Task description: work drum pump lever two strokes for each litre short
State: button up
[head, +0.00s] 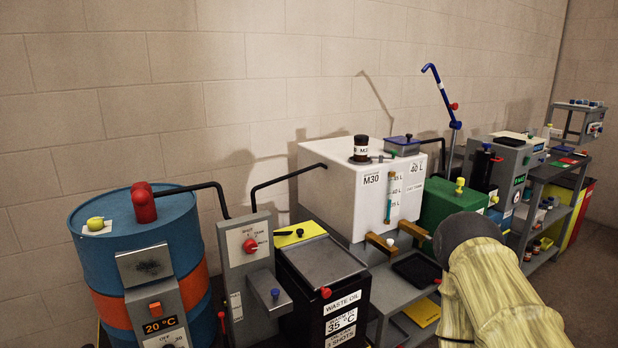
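A blue drum (88,266) with an orange band stands at the left, with a red knob (144,203) on top. A white tank (338,208) marked M30 stands in the middle. A tall blue bent lever (441,92) with a red knob rises behind the tank's right side. I cannot tell whether it is the drum pump's lever. My arm (495,290) reaches in from the lower right; my gripper's fingers do not show.
A grey panel (246,250) with a red knob and a black waste oil bin (322,262) stand between drum and tank. A green box (440,205) is partly behind my arm. A shelved cart (545,200) stands at right. Bare floor shows at far right.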

aim_at(140, 198)
jog(key=z, duration=1.05)
jog(key=k, duration=0.85)
jog(key=u, duration=1.6)
jog(key=i, duration=0.5)
